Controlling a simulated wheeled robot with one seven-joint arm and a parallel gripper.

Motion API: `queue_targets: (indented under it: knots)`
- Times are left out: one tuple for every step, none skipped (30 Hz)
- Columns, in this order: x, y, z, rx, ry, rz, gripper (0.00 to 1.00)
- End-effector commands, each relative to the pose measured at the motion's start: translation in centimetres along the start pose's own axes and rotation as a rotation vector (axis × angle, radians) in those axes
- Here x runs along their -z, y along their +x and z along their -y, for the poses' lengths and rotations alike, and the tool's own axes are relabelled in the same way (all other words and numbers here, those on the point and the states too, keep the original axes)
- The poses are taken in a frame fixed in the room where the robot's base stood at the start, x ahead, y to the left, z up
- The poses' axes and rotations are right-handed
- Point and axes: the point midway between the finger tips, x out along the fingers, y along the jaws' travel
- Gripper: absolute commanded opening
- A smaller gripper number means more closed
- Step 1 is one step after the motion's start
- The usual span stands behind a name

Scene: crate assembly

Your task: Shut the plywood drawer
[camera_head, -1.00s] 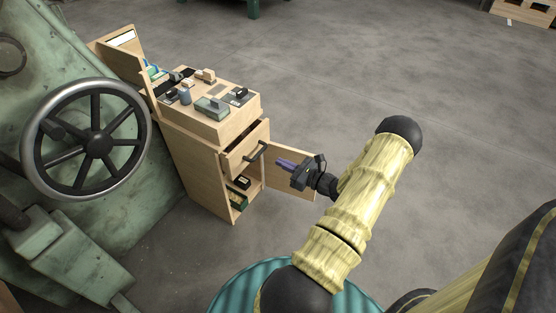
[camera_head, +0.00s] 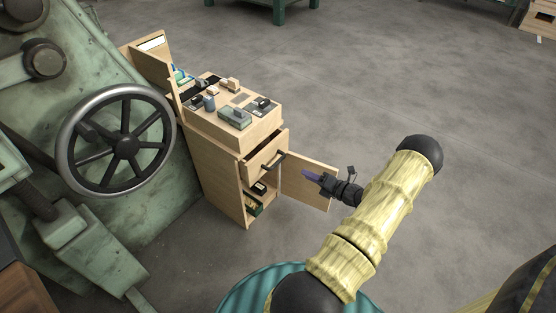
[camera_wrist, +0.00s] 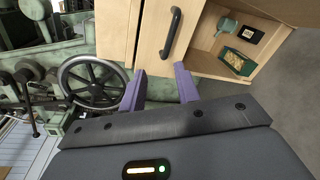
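The plywood drawer (camera_head: 264,158) is partly pulled out of the small plywood cabinet (camera_head: 217,178), and a dark gap shows behind its front. Its dark bar handle (camera_head: 275,160) faces my gripper (camera_head: 306,175), which is to the right of the handle and apart from it. In the wrist view, the drawer front (camera_wrist: 153,42) and its handle (camera_wrist: 171,33) are just beyond the fingertips. My gripper's two purple fingers (camera_wrist: 160,84) stand apart there with nothing between them.
The cabinet door (camera_head: 312,190) hangs open below and right of the drawer. Several small items lie on the cabinet top (camera_head: 231,95). A green machine with a large handwheel (camera_head: 117,140) stands close on the left. Open grey floor lies to the right.

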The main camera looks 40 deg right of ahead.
Motion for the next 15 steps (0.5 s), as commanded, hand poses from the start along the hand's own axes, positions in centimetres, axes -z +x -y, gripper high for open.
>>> queue_targets:
  knots:
    - [-0.3, -0.3, 0.0, 0.013, 0.080, -0.004, 0.32]
    - [-0.4, -0.4, 0.2, 0.020, 0.132, -0.007, 0.32]
    - [-0.5, -0.6, 0.4, 0.028, 0.200, -0.009, 0.32]
    - [-0.5, -0.7, 0.5, 0.034, 0.248, -0.011, 0.32]
    - [-0.6, -0.8, 0.7, 0.040, 0.294, -0.012, 0.32]
    - [-0.6, -0.9, 0.8, 0.047, 0.349, -0.013, 0.32]
    - [-0.7, -1.0, 0.9, 0.052, 0.383, -0.014, 0.32]
    - [-0.7, -1.1, 1.1, 0.057, 0.413, -0.014, 0.32]
    - [-0.7, -1.1, 1.2, 0.061, 0.445, -0.014, 0.32]
    - [-0.7, -1.2, 1.3, 0.064, 0.462, -0.014, 0.32]
    - [-0.7, -1.2, 1.3, 0.066, 0.475, -0.014, 0.32]
    - [-0.7, -1.2, 1.4, 0.067, 0.484, -0.014, 0.32]
    - [-0.7, -1.2, 1.4, 0.067, 0.487, -0.014, 0.32]
    - [-0.7, -1.2, 1.4, 0.067, 0.488, -0.013, 0.32]
    - [-0.7, -1.2, 1.4, 0.067, 0.487, -0.014, 0.32]
